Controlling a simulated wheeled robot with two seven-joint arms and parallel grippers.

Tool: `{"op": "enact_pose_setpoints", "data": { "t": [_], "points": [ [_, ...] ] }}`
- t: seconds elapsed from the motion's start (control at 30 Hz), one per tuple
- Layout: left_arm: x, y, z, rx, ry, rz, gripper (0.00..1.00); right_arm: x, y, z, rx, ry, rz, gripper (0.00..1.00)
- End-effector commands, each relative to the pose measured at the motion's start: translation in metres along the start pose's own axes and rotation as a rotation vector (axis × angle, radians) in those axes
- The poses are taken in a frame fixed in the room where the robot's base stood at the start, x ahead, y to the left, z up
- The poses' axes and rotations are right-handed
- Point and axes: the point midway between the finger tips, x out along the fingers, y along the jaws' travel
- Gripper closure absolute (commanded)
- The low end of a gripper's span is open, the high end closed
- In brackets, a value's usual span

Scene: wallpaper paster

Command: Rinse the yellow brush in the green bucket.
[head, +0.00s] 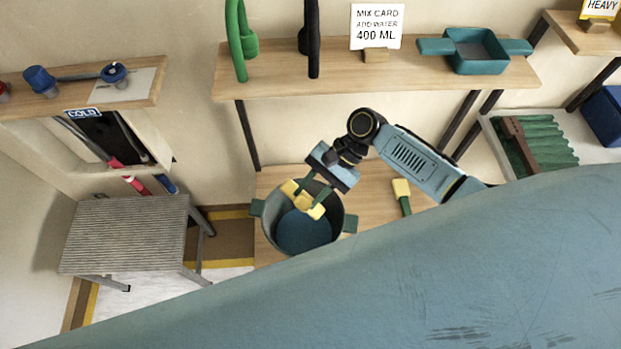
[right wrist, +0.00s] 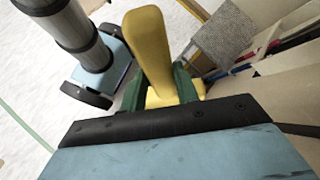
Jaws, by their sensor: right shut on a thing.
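The green bucket (head: 342,212) stands on the low wooden table, a grey-green pail with green side handles and blue water inside. My right gripper (head: 307,195) reaches over its far rim from the right. It is shut on the yellow brush (head: 303,201), which shows within the bucket's opening. Whether the brush touches the water I cannot tell. In the right wrist view the yellow brush (right wrist: 150,48) sticks out between the green fingers of the right gripper (right wrist: 160,88). My left gripper is in neither view.
A second brush with a yellow head and green handle (head: 403,196) lies on the table right of the bucket. A grey ribbed stool (head: 130,235) stands left. A shelf (head: 290,75) above holds a mix card (head: 377,26) and a teal tray (head: 475,50).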

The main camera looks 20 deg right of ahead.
Motion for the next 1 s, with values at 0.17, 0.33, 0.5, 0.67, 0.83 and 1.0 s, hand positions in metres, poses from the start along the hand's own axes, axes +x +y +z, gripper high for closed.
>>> {"op": "enact_pose_setpoints", "data": {
  "t": [0.17, 0.33, 0.5, 0.67, 0.83, 1.0],
  "points": [
    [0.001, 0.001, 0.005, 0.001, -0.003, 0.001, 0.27, 0.003, 0.002, 0.000, 0.012, -0.010, -0.017, 1.00],
    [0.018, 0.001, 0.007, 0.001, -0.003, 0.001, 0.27, 0.014, 0.007, -0.010, 0.010, -0.009, -0.016, 1.00],
    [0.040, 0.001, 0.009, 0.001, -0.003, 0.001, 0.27, 0.026, 0.014, -0.023, 0.010, -0.008, -0.015, 1.00],
    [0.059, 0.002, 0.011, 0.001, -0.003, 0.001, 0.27, 0.037, 0.019, -0.034, 0.010, -0.007, -0.015, 1.00],
    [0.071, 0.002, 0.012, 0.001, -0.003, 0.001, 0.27, 0.049, 0.025, -0.045, 0.012, -0.008, -0.015, 1.00],
    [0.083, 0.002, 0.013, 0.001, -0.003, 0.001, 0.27, 0.063, 0.031, -0.058, 0.010, -0.008, -0.016, 1.00]
  ]
}}
